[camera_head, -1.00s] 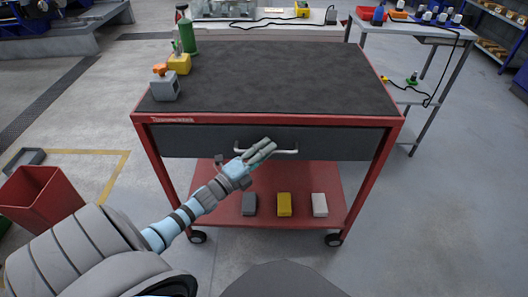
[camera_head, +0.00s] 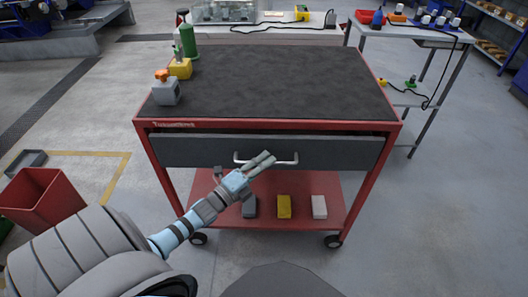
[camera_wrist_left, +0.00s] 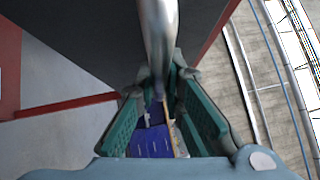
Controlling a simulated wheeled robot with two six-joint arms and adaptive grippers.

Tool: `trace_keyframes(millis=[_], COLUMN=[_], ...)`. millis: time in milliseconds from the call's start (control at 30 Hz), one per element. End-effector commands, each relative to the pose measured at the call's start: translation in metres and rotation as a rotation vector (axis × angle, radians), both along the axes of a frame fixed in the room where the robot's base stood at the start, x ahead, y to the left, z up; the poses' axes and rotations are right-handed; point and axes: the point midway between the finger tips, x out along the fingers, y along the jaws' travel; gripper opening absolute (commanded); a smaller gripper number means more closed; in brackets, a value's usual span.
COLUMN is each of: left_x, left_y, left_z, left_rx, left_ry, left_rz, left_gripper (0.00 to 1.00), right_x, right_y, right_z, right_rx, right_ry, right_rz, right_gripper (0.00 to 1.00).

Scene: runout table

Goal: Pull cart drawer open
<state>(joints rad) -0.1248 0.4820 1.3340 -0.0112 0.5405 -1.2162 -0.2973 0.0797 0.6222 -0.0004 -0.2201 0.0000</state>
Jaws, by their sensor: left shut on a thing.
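The red cart (camera_head: 143,133) has a dark grey drawer (camera_head: 340,153) under its black top. The drawer front stands a little forward of the frame, with a dark gap along its top edge. Its silver bar handle (camera_head: 285,162) runs across the middle. My left gripper (camera_head: 265,162) is at the handle and shut on it. In the left wrist view the handle (camera_wrist_left: 158,40) runs down between the two green-padded fingers (camera_wrist_left: 158,110). My right gripper is not in view.
Grey, yellow (camera_head: 284,206) and white blocks lie on the lower shelf. A red bin (camera_head: 40,200) stands at left.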

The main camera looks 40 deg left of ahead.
Motion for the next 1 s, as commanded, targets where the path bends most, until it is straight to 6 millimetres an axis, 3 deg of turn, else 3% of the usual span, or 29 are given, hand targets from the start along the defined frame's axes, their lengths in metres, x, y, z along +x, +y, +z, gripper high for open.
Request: trace_keyframes(millis=[33, 200, 400, 700, 1000], left_x=[-0.009, -0.046, -0.098, -0.161, -0.189], left_y=[-0.005, -0.034, -0.072, -0.121, -0.143], left_z=[0.004, 0.005, 0.004, 0.001, 0.000], left_rx=[0.000, -0.002, -0.002, 0.000, 0.002], left_ry=[0.011, 0.013, 0.013, 0.009, 0.006], left_rz=[0.002, 0.003, 0.004, 0.003, 0.002], left_gripper=[0.00, 0.00, 0.00, 0.00, 0.00], right_x=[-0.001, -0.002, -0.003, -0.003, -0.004], right_y=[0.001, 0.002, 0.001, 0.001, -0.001], right_z=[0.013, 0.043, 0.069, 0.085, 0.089], right_rx=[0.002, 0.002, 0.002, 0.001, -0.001], right_ry=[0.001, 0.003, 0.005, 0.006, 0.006], right_rz=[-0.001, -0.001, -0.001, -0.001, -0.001], right_gripper=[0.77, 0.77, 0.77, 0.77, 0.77])
